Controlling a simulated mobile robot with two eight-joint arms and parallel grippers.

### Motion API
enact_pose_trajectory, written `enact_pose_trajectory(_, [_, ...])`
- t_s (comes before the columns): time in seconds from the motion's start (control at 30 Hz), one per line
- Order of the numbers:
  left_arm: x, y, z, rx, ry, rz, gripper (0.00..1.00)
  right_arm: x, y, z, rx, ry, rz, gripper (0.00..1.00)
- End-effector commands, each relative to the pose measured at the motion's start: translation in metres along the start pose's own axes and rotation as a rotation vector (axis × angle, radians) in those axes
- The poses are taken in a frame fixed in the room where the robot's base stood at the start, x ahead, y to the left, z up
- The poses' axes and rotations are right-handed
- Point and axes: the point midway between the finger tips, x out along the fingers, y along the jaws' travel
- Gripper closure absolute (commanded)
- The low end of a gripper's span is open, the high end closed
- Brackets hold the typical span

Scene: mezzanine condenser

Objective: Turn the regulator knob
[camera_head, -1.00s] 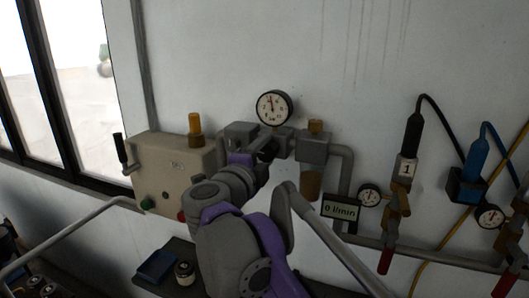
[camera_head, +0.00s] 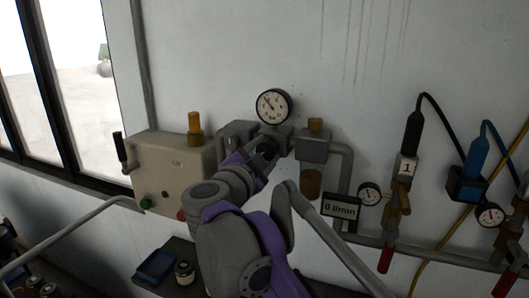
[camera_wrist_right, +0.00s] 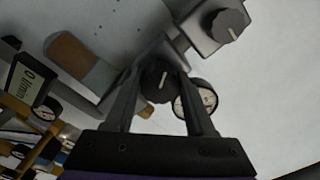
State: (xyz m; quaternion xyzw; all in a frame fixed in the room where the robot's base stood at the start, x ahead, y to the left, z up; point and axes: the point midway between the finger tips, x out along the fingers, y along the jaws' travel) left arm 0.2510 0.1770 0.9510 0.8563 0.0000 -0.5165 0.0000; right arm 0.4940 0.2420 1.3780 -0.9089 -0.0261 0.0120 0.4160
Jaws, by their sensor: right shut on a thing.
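The regulator knob is a dark round knob with a pale mark; in the wrist view (camera_wrist_right: 160,78) it sits between the two fingers of my right gripper (camera_wrist_right: 162,84), which are shut on it. In the head view my right gripper (camera_head: 266,150) is at the knob's place below the round pressure gauge (camera_head: 274,106), and hides most of the knob. The gauge needle points up and left. The gauge also shows beside the right finger in the wrist view (camera_wrist_right: 195,100). My left gripper is not in view.
A second dark knob (camera_wrist_right: 227,25) sits on a grey block near my gripper. A beige box (camera_head: 172,172) is left, a filter with a brown bowl (camera_head: 311,183) close right. A display reading 0 l/min (camera_head: 341,207), hoses and valves stand further right. The wall above is clear.

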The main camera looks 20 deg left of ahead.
Motion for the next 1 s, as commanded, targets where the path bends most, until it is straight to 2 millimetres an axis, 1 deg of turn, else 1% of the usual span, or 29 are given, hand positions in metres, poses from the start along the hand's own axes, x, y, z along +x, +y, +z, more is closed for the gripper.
enact_pose_trajectory(0.43, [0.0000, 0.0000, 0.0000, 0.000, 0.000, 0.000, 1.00, 0.0000, 0.0000, -0.0001, -0.008, 0.000, 0.000, 1.00])
enact_pose_trajectory(0.47, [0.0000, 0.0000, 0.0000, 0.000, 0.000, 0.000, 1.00, 0.0000, 0.0000, -0.0001, -0.008, 0.000, 0.000, 0.40])
enact_pose_trajectory(0.5, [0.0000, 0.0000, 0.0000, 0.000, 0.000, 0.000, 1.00, 0.0000, 0.0000, -0.0001, -0.008, 0.000, 0.000, 0.33])
enact_pose_trajectory(0.6, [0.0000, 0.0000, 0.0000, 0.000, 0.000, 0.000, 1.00, 0.0000, 0.0000, 0.0000, -0.008, 0.000, 0.000, 0.16])
enact_pose_trajectory(0.87, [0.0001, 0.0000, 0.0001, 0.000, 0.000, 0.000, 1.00, -0.0003, 0.0000, 0.0000, -0.008, 0.000, 0.000, 0.16])
enact_pose_trajectory(1.0, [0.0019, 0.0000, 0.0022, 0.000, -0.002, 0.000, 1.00, -0.0089, 0.0002, 0.0006, -0.007, -0.001, 0.000, 0.16])
